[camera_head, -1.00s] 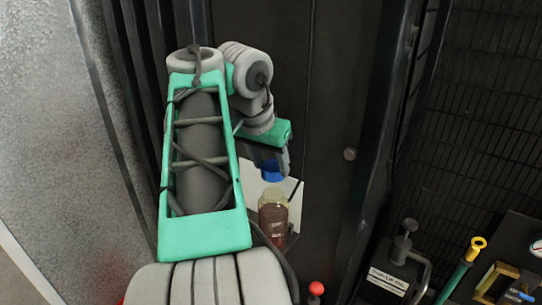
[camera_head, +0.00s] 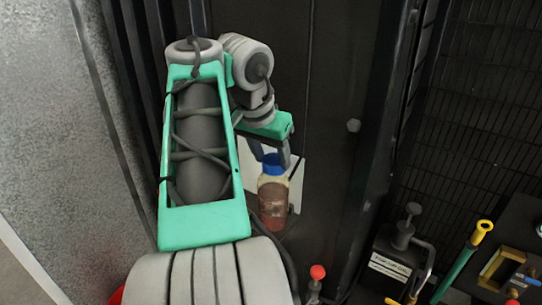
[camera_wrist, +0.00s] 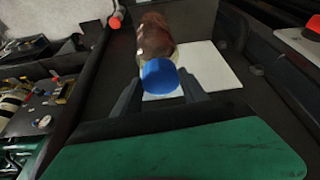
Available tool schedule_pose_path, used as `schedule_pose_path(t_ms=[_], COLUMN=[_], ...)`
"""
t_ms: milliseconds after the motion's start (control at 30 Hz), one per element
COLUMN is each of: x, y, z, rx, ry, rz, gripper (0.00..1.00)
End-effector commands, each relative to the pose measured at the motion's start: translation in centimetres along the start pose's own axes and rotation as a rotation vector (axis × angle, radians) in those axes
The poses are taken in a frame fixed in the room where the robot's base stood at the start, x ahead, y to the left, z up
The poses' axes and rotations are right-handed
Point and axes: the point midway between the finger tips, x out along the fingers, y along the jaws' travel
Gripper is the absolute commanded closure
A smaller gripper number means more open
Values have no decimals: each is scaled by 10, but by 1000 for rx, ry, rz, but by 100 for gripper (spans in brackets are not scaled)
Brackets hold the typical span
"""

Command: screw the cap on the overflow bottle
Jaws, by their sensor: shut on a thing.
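The overflow bottle (camera_head: 273,205) is clear with reddish-brown liquid and stands upright in front of a white plate on the dark panel. It also shows in the wrist view (camera_wrist: 154,36). The blue cap (camera_head: 272,164) is at the bottle's mouth, and in the wrist view the cap (camera_wrist: 159,77) covers the neck. Whether its threads are engaged cannot be seen. My gripper (camera_head: 271,160) is above the bottle, shut on the cap, with a finger on either side of it in the wrist view (camera_wrist: 161,92).
A red-knobbed lever (camera_head: 317,272) stands at the lower right of the bottle. A labelled dark unit with a handle (camera_head: 390,265) and a yellow-topped green rod (camera_head: 470,250) are farther right. A dark vertical post (camera_head: 385,120) rises right of the panel.

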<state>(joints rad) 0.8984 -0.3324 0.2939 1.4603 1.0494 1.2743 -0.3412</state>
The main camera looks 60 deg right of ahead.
Motion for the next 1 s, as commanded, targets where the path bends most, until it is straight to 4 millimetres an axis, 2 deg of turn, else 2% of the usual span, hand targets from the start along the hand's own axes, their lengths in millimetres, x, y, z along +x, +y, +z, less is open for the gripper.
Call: schedule_pose_path(t_ms=[1000], x=[2], y=[0], z=[5], rx=[0], ry=[0], rz=[0], gripper=[87])
